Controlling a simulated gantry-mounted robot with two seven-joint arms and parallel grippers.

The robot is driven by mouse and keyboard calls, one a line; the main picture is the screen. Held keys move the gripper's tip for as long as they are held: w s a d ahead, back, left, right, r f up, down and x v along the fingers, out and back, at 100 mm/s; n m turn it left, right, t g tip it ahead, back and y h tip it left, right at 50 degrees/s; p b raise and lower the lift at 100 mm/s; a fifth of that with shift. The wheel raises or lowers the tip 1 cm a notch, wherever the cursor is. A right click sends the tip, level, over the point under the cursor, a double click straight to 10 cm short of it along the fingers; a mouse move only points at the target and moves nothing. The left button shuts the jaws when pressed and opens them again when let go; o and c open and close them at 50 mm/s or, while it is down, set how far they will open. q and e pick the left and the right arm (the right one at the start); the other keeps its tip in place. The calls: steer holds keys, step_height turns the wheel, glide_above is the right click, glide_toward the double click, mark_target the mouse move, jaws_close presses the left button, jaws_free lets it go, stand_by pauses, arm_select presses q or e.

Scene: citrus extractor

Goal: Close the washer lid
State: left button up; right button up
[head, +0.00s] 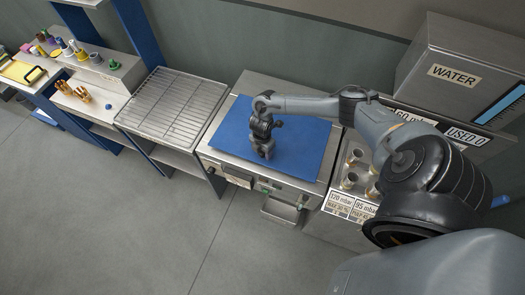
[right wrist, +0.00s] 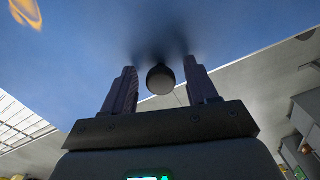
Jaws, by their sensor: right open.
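The washer lid (head: 295,139) is a blue panel that looks to lie flat over the top of the steel washer (head: 244,169). In the right wrist view the blue lid (right wrist: 85,45) fills the upper part, close to the fingertips. My right gripper (head: 266,155) points down at the middle of the lid, near its front part. In the right wrist view the right gripper (right wrist: 161,82) is open. A dark round knob (right wrist: 160,80) sits between its two fingers, apart from both. Whether the fingertips touch the lid cannot be told. My left gripper is not in view.
A wire-rack table (head: 174,105) stands left of the washer. A bench with small coloured items (head: 82,70) is further left. Metal cups (head: 350,180) and a WATER box (head: 462,72) are at the right. The grey floor (head: 130,220) in front is mostly clear.

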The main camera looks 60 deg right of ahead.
steer(key=shift+f, duration=0.1)
steer(key=shift+c, duration=0.5)
steer(key=c, duration=0.5)
jaws_close()
steer(key=shift+f, duration=0.1)
steer(key=shift+a+f+b, duration=0.2)
steer(key=shift+f+b, duration=0.6)
steer(key=shift+f, duration=0.4)
steer(key=shift+r, duration=0.2)
steer(key=shift+o, duration=1.7)
jaws_free()
steer(key=shift+o, duration=1.3)
steer(key=shift+d, duration=0.1)
